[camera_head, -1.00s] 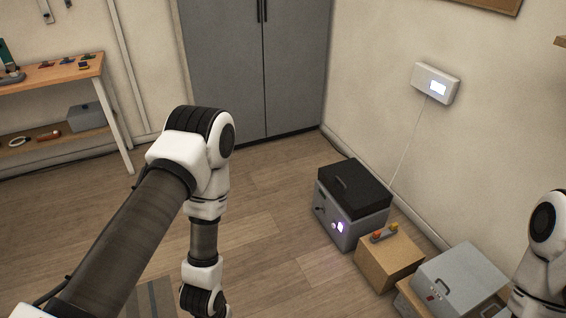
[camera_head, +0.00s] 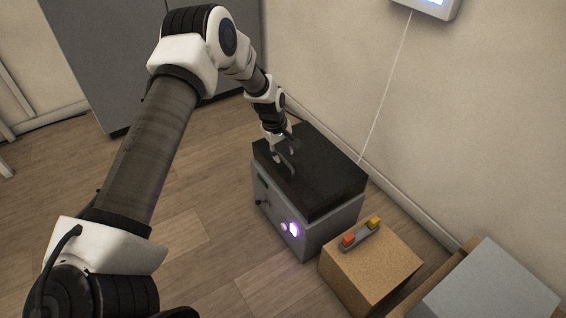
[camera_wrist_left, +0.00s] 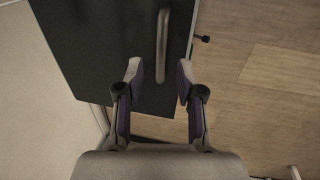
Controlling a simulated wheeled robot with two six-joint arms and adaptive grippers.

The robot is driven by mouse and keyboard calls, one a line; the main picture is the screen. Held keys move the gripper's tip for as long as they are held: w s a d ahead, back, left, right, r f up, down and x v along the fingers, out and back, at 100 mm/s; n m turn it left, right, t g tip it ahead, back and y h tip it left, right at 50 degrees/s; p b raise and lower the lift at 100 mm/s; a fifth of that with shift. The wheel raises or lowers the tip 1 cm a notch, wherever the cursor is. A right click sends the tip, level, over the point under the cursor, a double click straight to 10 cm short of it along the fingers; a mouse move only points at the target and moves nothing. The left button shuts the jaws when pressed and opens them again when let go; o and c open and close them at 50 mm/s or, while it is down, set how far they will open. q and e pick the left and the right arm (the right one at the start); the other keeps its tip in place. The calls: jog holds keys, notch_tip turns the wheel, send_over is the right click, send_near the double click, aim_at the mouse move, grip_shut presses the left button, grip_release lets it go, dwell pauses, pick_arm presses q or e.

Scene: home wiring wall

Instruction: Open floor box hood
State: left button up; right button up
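The floor box (camera_head: 333,224) is a grey box on the floor with a black hood (camera_head: 322,176) that lies shut on top. A glowing purple-white light shows on its front. The hood's handle (camera_wrist_left: 162,48) is a grey bar in the left wrist view. My left gripper (camera_head: 284,157) is over the hood's left part, near the handle. The gripper partly hides the handle in the head view. My right gripper is not in view.
A cardboard-brown box (camera_head: 372,268) with a small red and yellow two-button piece (camera_head: 361,234) stands right of the floor box. A grey case (camera_head: 490,290) is at the lower right. A white wall unit (camera_head: 432,4) has a cable running down. Floor at left is clear.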

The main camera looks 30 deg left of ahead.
pick_arm(q)
jog(key=shift+w+f+b, duration=0.2)
jog(key=shift+f+b, duration=0.1)
jog(key=shift+f, duration=0.9)
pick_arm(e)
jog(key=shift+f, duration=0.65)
pick_arm(q)
jog(key=shift+c, duration=0.3)
grip_shut()
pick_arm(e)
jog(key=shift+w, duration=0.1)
pick_arm(q)
jog(key=shift+r, duration=0.1)
